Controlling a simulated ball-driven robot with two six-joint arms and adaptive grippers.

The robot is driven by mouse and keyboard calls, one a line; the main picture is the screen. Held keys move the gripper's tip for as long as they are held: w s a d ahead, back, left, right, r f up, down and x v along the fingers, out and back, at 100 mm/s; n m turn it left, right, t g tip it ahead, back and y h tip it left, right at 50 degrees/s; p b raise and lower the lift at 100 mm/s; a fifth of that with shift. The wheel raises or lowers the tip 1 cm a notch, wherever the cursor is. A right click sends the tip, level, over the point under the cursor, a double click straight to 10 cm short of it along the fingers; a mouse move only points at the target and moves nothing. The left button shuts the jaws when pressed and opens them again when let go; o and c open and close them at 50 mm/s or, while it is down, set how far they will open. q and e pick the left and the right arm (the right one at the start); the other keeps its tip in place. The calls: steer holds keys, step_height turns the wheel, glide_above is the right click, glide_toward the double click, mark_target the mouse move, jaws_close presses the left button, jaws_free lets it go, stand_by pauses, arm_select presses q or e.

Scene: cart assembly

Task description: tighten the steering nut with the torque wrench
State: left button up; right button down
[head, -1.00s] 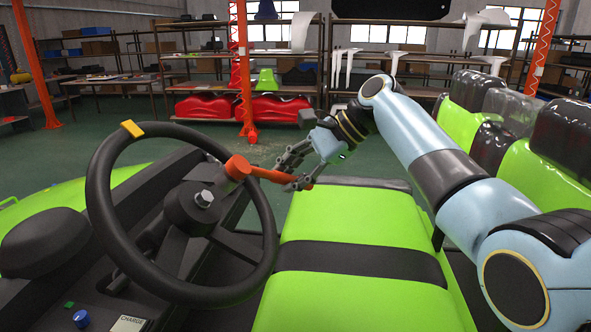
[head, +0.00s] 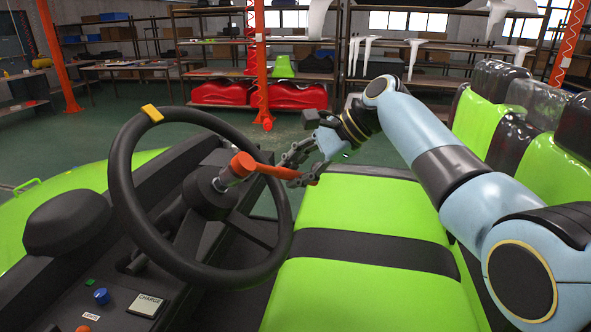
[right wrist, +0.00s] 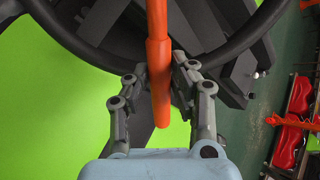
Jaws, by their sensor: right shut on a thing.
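The orange-red torque wrench (head: 270,170) lies across the right side of the steering wheel (head: 122,180). Its round head is above the wheel's hub, close to the steering nut (head: 221,185). I cannot tell whether the socket is seated on the nut. My right gripper (head: 305,172) is shut on the wrench's handle end, over the seat side of the wheel. In the right wrist view, the handle (right wrist: 158,75) runs between the two fingers and on over the wheel rim (right wrist: 85,48); the wrench head is out of frame. My left gripper is not in view.
The green and black seat (head: 365,210) is below my right arm, with seat backs at the right. Shelves and red parts (head: 285,95) stand far back.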

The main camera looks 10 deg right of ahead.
steer(key=shift+w+a+f, duration=0.1)
steer(key=shift+a, duration=0.05)
stand_by(0.5)
steer(key=shift+b+x, duration=0.6)
steer(key=shift+x, duration=0.4)
steer(key=shift+a+p, duration=0.1)
steer(key=shift+p, duration=0.3)
